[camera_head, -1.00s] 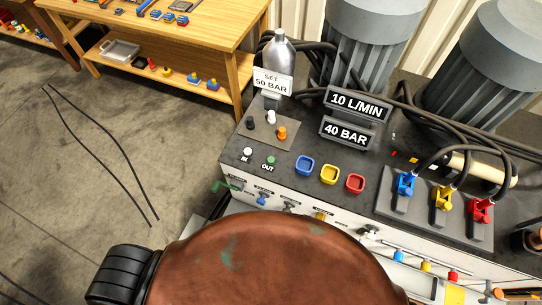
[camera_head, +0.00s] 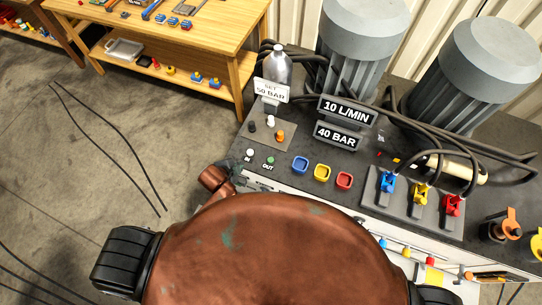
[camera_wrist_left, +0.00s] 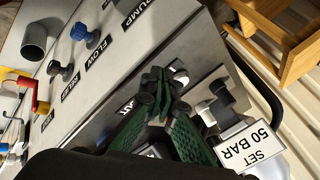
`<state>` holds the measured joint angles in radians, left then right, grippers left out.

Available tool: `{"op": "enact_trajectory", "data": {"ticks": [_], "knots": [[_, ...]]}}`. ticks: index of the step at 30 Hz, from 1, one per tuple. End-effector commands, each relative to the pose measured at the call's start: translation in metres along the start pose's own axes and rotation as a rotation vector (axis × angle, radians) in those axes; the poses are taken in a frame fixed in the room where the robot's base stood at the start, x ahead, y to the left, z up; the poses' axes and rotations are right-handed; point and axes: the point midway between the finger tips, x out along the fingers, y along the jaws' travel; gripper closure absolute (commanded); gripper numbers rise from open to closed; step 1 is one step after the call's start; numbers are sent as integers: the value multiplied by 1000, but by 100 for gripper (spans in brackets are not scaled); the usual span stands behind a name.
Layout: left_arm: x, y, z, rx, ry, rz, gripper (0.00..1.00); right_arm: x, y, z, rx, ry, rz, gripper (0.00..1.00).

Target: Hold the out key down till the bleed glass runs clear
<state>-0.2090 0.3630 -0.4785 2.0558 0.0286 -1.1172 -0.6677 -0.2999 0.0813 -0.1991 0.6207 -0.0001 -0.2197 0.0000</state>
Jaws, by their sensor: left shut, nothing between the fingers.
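The out key (camera_head: 271,160) is a small green round button beside its OUT label on the dark console top. The white in key (camera_head: 250,153) is just left of it. My left gripper (camera_head: 256,183) comes in from the left at the console's front edge, slightly nearer than the keys. In the left wrist view its green fingers (camera_wrist_left: 158,80) are closed together and empty, in front of the console; whether they touch a key cannot be told. I cannot make out which part is the bleed glass. My right gripper is out of view.
Hoses, coloured couplings (camera_head: 420,196) and grey motors (camera_head: 355,45) fill the back and right. Floor at left holds only cables.

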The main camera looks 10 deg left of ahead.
Motion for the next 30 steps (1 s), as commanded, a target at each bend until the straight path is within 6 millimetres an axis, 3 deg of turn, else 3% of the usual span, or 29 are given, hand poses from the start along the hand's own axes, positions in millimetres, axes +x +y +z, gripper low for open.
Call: {"op": "enact_trajectory", "data": {"ticks": [1, 3, 6, 9, 12, 18, 30], "knots": [[-7, -20, -29, 183, 41, -28, 100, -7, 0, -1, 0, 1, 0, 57], [-11, -35, -67, 478, 95, -68, 100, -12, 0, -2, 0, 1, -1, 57], [-15, -48, -108, 872, 148, -126, 100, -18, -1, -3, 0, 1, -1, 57], [-18, -53, -131, 1182, 175, -174, 100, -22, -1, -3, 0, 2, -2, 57], [-19, -55, -142, 1397, 186, -206, 100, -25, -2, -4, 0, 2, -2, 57], [-20, -55, -149, 1566, 193, -231, 100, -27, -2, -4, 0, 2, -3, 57], [-18, -54, -149, 1567, 194, -232, 100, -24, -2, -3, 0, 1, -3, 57]]}}
